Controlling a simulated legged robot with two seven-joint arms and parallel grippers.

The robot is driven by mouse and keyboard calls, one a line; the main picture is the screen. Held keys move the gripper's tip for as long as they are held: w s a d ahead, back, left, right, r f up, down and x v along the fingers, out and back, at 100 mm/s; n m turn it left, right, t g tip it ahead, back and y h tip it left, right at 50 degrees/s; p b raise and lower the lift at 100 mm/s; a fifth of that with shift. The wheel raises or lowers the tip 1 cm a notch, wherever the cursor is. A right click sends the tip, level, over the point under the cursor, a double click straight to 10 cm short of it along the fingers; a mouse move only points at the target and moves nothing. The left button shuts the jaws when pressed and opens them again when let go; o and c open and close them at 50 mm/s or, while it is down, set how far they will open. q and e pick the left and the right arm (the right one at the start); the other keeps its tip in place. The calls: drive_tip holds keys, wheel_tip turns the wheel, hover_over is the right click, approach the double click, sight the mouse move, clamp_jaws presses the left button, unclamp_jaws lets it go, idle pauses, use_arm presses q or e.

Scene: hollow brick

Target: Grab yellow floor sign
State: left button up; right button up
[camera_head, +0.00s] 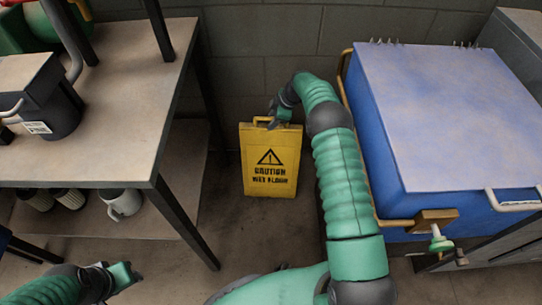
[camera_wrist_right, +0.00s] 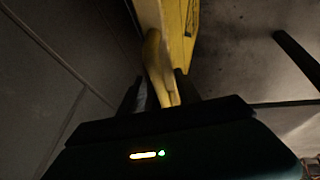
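The yellow floor sign (camera_head: 270,172) stands upright against the back wall, between the workbench and the blue chest. It has a warning triangle and black "CAUTION" lettering. My right arm reaches over to its top edge, and my right gripper (camera_head: 272,123) is at its top handle. In the right wrist view the yellow handle (camera_wrist_right: 160,70) runs between the two fingers of my right gripper (camera_wrist_right: 160,92). Whether both fingers press on it is too dark to tell. My left gripper (camera_head: 122,277) is low at the left, away from the sign; its fingers are not clear.
A workbench (camera_head: 130,120) with a lower shelf stands at the left, its front leg (camera_head: 185,225) near the sign. A blue chest with a pale lid (camera_head: 450,120) stands close at the right of my right arm. The floor (camera_head: 235,225) in front of the sign is clear.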

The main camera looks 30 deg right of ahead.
clamp_jaws()
idle(1.3)
